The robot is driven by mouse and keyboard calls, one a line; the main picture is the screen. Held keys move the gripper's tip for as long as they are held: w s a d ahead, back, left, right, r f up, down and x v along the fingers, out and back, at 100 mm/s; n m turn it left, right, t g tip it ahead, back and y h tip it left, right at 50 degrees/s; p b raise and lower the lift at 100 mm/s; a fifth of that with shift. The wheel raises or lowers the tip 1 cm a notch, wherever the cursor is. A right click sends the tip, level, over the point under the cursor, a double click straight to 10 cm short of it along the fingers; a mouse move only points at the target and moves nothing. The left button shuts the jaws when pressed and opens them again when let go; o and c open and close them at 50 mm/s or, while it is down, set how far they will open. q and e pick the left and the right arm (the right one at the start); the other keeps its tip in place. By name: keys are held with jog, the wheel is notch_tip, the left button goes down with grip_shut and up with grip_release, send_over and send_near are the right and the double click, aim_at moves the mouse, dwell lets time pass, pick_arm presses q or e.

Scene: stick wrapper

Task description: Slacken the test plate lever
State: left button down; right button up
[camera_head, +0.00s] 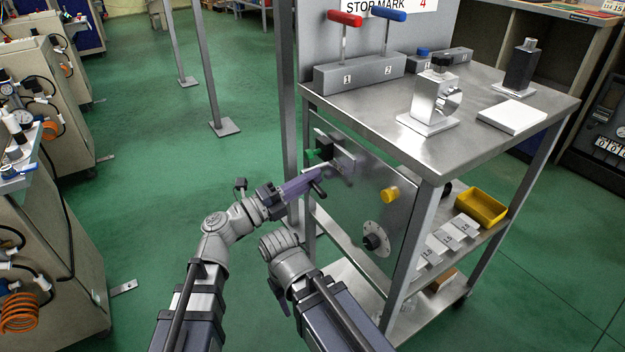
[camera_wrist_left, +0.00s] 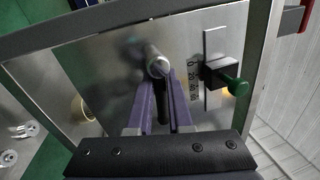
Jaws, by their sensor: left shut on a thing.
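The steel test plate (camera_head: 362,199) is on the side of the metal cart and also shows in the left wrist view (camera_wrist_left: 117,72). The lever, a silver rod-like part (camera_wrist_left: 157,65) with a dark grip, stands out from the plate. My left gripper (camera_head: 312,177) has purple fingers and is shut on the lever. In the left wrist view the fingertips (camera_wrist_left: 162,80) close around it, and they partly hide the dark grip. The lever's exact angle is hard to read. My right arm shows low in the head view, but its gripper does not.
A green knob (camera_head: 310,154) on a slotted scale sits beside the lever. A yellow knob (camera_head: 390,195) and a round dial (camera_head: 375,241) are on the same plate. The cart top (camera_head: 390,128) carries blocks and a red and a blue T-handle.

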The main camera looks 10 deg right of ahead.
dwell(0.3)
pick_arm(q)
jog(key=c, duration=1.1)
grip_release()
jog(key=b+v, duration=0.1)
jog(key=v, duration=0.6)
jog(key=shift+a+b, duration=0.3)
jog(key=shift+a, duration=0.1)
jog(key=shift+f, duration=0.1)
